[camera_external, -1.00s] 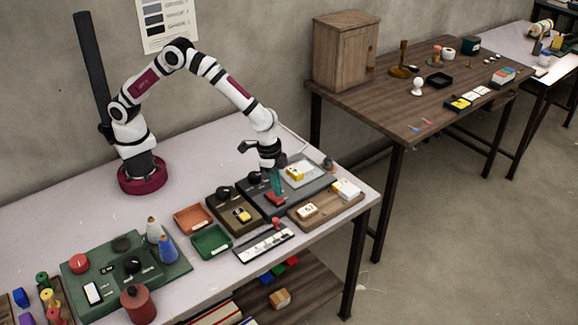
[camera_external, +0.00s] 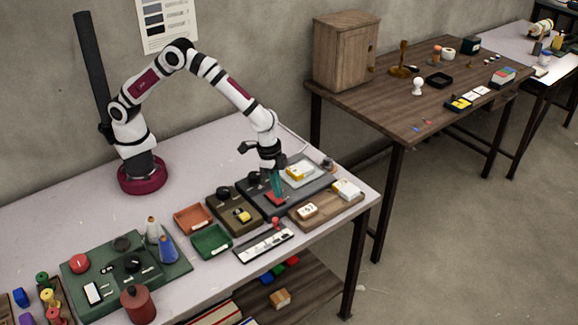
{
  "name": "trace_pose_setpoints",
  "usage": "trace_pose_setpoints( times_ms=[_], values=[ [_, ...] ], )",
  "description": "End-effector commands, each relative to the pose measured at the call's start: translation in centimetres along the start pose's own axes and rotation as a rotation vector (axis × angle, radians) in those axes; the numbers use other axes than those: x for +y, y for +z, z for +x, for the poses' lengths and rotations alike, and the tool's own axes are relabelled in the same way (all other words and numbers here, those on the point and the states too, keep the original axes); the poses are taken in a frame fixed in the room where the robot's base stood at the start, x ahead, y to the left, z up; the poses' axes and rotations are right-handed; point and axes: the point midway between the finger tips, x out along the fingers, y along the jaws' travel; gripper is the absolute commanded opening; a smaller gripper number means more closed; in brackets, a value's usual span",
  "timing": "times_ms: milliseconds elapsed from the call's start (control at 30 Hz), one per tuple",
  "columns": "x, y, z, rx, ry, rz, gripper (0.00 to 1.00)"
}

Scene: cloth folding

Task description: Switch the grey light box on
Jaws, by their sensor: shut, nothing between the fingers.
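The grey light box (camera_external: 322,184) is a dark grey panel near the right end of the white table. A pale plate (camera_external: 312,174) with a small yellow and white piece on it lies on its back part. A red switch (camera_external: 274,198) sits at its front left. My gripper (camera_external: 278,194) points down at the red switch, with its teal fingers shut and empty. The fingertips are at or just above the switch; I cannot tell if they touch. The fingers and hand hide part of the switch and the box.
Left of the box stands a brown box (camera_external: 229,219) with a black knob. A wooden board (camera_external: 325,210) with white blocks lies in front. A white strip (camera_external: 263,244) with a red knob, green tray (camera_external: 211,242) and orange tray (camera_external: 193,219) are nearby. The table's back middle is clear.

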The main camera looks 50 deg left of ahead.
Motion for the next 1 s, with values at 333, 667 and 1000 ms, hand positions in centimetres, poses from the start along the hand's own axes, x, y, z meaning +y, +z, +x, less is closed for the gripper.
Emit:
trace_pose_setpoints(
  times_ms=[333,667,1000],
  values=[
    [0.0,0.1,0.6,-0.001,0.0,0.0,0.0],
    [0.0,0.2,1.0,0.0,0.0,0.0,0.0],
    [0.0,0.2,1.5,-0.001,0.0,0.001,0.0]
  ],
)
